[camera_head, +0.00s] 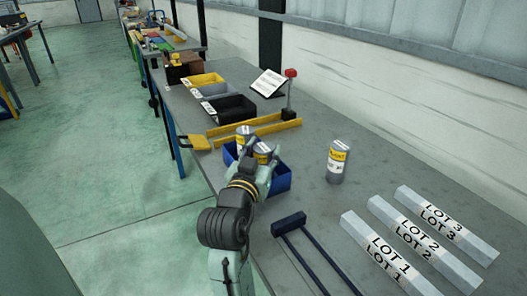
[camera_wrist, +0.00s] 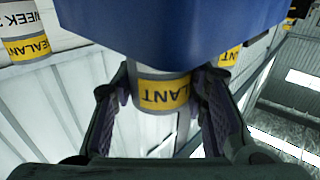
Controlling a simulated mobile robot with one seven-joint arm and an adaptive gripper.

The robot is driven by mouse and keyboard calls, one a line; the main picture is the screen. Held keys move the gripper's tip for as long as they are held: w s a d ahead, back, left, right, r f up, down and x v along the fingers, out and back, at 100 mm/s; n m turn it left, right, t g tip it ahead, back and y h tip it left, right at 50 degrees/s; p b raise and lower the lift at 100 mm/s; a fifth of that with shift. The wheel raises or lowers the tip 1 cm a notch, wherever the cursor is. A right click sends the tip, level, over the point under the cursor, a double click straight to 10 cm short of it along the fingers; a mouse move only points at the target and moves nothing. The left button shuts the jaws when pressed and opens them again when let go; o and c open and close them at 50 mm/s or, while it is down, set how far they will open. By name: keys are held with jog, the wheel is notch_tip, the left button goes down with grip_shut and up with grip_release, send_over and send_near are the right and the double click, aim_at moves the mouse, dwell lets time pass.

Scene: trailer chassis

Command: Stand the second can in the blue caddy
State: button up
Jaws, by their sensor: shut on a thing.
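The blue caddy (camera_head: 281,182) stands on the grey bench; its front wall (camera_wrist: 180,30) fills the top of the upside-down wrist view. My gripper (camera_head: 262,168) is shut on a grey sealant can with a yellow label (camera_head: 263,151); its fingers clasp both sides of it in the wrist view (camera_wrist: 160,92). This can is upright, its lower part hidden behind the caddy wall; I cannot tell whether it touches the floor. Another can (camera_head: 244,134) stands in the caddy behind it. A third can (camera_head: 339,162) stands on the bench to the right.
Yellow rails (camera_head: 255,130) and a red-topped post (camera_head: 290,95) lie behind the caddy, with black (camera_head: 230,108) and yellow bins beyond. White LOT bars (camera_head: 390,255) are at right. Bench around the third can is clear.

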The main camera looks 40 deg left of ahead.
jog(key=shift+f, duration=0.15)
jog(key=o, duration=1.4)
jog(key=shift+c, duration=0.2)
